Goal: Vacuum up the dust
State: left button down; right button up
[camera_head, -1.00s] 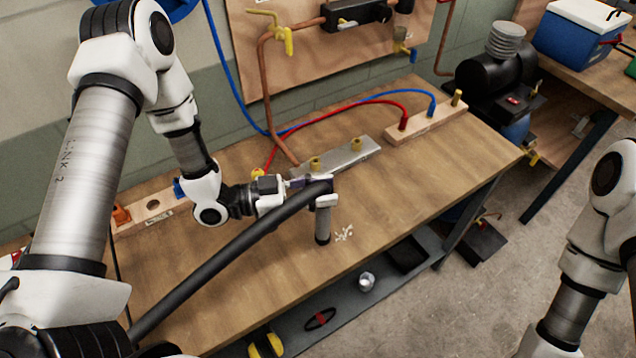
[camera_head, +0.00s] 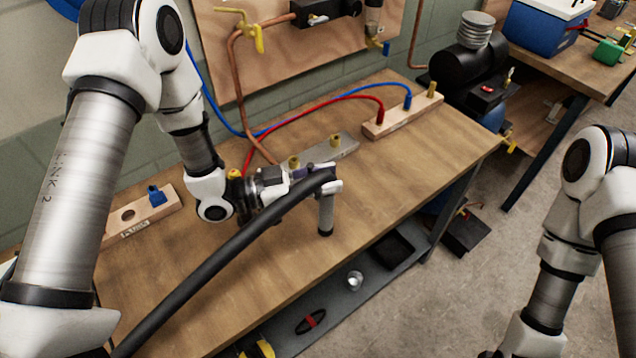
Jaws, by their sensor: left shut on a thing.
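My left gripper (camera_head: 305,176) is shut on the vacuum hose's nozzle head above the wooden workbench. The grey nozzle tube (camera_head: 326,214) points straight down, its lower end at or just above the bench top; I cannot tell whether it touches. The black vacuum hose (camera_head: 228,252) runs from the nozzle down to the lower left. No white dust shows on the bench now; the area right under the nozzle is hidden. My right arm is at the right edge, its gripper out of the picture.
The workbench (camera_head: 230,315) has free wood around the nozzle. Behind it lie a metal block (camera_head: 345,146) and a wooden block (camera_head: 402,118) with red and blue hoses. A wooden block with a blue fitting (camera_head: 157,197) is at left. A shelf (camera_head: 285,335) hangs below.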

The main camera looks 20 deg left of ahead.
pick_arm(q)
jog(key=shift+w+d, duration=0.5)
jog(key=shift+w, duration=0.1)
jog(key=shift+w+d+r, duration=0.1)
jog(key=shift+w+r, duration=0.05)
jog(key=shift+r, duration=0.05)
jog(key=shift+r+p, duration=2.45)
jog(key=shift+r, duration=1.25)
jog(key=shift+f, duration=0.1)
